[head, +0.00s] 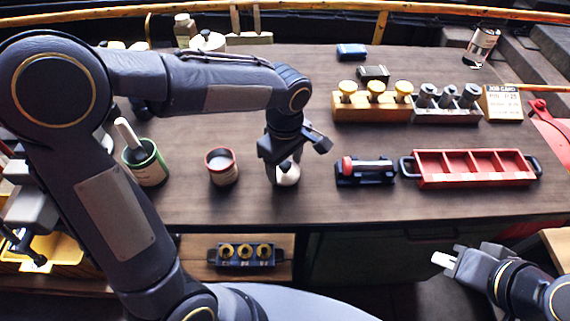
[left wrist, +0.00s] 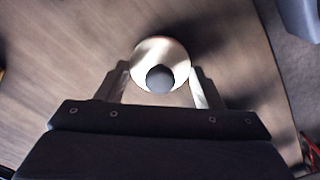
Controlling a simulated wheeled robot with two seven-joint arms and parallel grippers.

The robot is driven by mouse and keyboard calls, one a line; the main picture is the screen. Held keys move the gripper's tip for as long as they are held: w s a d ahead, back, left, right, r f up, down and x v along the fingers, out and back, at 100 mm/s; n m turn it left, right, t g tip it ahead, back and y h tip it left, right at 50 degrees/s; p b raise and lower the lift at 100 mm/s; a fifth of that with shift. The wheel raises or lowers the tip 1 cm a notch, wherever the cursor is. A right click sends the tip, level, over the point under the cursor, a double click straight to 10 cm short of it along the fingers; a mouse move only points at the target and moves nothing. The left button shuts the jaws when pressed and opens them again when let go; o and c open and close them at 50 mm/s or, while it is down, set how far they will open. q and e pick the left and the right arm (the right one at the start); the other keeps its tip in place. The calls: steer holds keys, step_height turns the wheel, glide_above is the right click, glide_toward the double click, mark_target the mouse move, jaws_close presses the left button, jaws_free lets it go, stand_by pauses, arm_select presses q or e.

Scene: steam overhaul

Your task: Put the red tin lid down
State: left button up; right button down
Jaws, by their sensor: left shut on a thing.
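My left gripper (head: 287,165) is shut on a pale round lid (head: 288,176) with a dark knob, the red tin lid by the task's name. In the left wrist view the lid (left wrist: 160,52) sits between the two fingertips (left wrist: 160,85). It is low over the wooden bench top; I cannot tell whether it touches the wood. The red tin (head: 221,168) stands upright on the bench, left of my left gripper, with its top uncovered and dark inside. My right gripper (head: 447,260) is off the bench's front edge at lower right, apart from everything; its finger gap is unclear.
A green tin (head: 148,168) with a handle sticking out stands further left. A red-and-black device (head: 364,170) and a red compartment tray (head: 474,168) are on the right. A wooden block with yellow knobs (head: 372,106) stands behind. Bare wood surrounds the lid.

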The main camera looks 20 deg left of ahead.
mark_target(285, 164)
arm_select(q)
steer(key=shift+f, duration=0.45)
steer(key=shift+f, duration=0.1)
steer(key=o, duration=1)
step_height(285, 164, up, 12)
steer(key=p, duration=0.1)
steer(key=shift+s+a+f+m+t+h, duration=0.8)
steer(key=shift+s+a+m, duration=0.85)
steer(key=shift+s, duration=1.05)
steer(key=shift+s+a+f+m+t+h, duration=0.45)
steer(key=shift+s+a+f+m+t, duration=0.5)
steer(key=shift+s+a+m, duration=1.25)
steer(key=shift+s+a+f+m+t+h, duration=0.7)
steer(key=shift+s+m+t, duration=0.55)
steer(key=shift+s, duration=2)
